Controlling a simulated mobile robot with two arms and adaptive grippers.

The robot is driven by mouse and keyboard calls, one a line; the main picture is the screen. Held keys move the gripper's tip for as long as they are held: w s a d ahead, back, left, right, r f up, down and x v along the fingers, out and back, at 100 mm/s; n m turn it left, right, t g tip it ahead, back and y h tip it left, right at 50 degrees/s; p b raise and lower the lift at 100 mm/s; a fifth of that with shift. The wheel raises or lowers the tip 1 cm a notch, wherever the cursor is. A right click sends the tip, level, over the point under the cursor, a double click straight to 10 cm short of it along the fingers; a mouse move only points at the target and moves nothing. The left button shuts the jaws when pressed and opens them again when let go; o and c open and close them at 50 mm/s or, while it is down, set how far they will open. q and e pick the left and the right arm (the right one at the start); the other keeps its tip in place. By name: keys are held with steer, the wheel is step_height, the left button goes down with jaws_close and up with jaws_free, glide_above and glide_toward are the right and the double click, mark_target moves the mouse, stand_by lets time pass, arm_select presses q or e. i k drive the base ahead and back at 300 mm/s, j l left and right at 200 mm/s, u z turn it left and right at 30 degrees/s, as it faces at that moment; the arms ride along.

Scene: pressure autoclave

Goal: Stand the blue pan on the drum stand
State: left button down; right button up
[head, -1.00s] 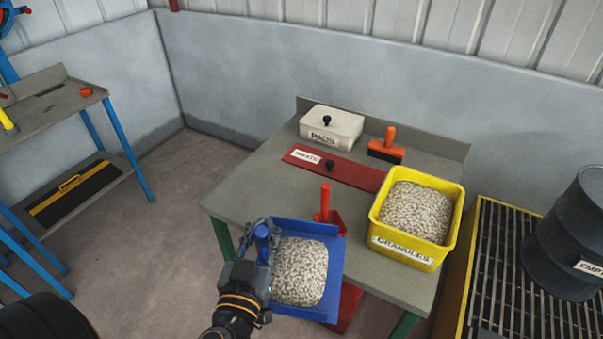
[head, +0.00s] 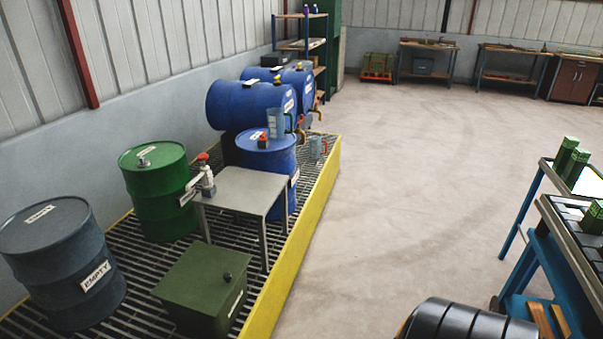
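The blue pan is out of view now, and so are both my grippers. A small grey metal stand (head: 241,188) with a flat, bare top and thin legs stands on the grating. A blue drum (head: 266,172) stands upright right behind it. Two blue drums (head: 238,104) lie on their sides further back, and what supports them is mostly hidden. I cannot tell for certain which support is the drum stand; the grey one is the only clear empty top beside the drums.
The yellow-edged grating (head: 300,235) holds a green drum (head: 158,190), a dark drum (head: 62,262) marked EMPTY, a dark green box (head: 203,285) and a white-and-red pump (head: 206,180). Clear floor (head: 400,190) lies to the right. A blue-framed workbench (head: 570,260) is at the right edge.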

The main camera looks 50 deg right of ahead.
mark_target(255, 183)
steer(key=i+l+z, duration=0.5)
steer(key=l, duration=0.3)
steer(key=i+l+z, duration=0.5)
steer(key=i+l, duration=0.45)
steer(key=i, duration=0.25)
steer(key=i+l, duration=0.35)
steer(key=i, duration=0.2)
